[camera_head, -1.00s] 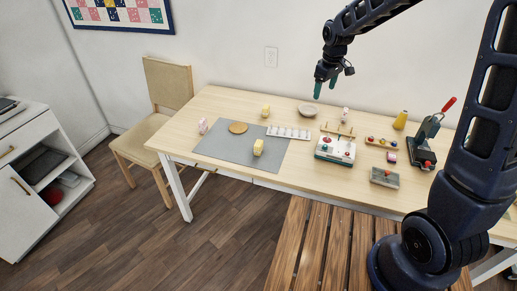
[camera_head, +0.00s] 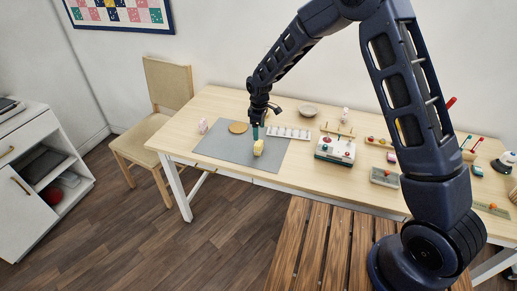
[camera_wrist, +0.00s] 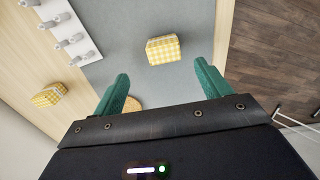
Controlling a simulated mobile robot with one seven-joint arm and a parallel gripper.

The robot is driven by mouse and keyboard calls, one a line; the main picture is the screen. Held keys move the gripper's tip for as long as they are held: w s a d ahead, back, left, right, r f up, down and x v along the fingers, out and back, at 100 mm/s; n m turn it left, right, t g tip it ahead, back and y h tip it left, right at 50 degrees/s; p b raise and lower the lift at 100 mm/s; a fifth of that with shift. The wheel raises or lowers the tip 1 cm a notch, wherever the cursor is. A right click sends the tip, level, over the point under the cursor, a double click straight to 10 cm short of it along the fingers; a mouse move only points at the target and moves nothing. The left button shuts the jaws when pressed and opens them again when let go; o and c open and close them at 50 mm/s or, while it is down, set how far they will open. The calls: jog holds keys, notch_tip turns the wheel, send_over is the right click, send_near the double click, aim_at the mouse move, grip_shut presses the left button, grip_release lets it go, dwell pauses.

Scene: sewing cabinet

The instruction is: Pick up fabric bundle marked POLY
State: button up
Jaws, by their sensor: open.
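A yellow-and-white checked fabric bundle (camera_head: 258,148) lies on the grey mat (camera_head: 225,152); it also shows in the wrist view (camera_wrist: 164,49). My gripper (camera_head: 256,133) is over the mat, just behind this bundle in the head view. In the wrist view its two green fingers (camera_wrist: 162,84) are apart with no bundle between them, and the bundle lies beyond the tips. A second yellow checked bundle (camera_wrist: 48,95) lies on the bare table; my arm hides it in the head view. A pink-and-white bundle (camera_head: 203,126) is at the mat's left. No POLY mark is legible.
A round cork disc (camera_head: 238,128) lies on the mat. A white spool rack (camera_head: 289,133) stands by its right edge. A bowl (camera_head: 307,111), a pink-topped item (camera_head: 345,114) and a white box with knobs (camera_head: 335,150) are further right. The mat's front is clear.

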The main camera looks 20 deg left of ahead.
aim_at(259, 143)
notch_tip(259, 143, down, 5)
jog(key=shift+s+f, duration=0.15)
jog(key=shift+f, duration=1.25)
jog(key=shift+s+f, duration=0.15)
jog(key=shift+f, duration=1.2)
jog(key=c, duration=1)
jog(key=shift+r, duration=0.1)
jog(key=shift+c, duration=0.2)
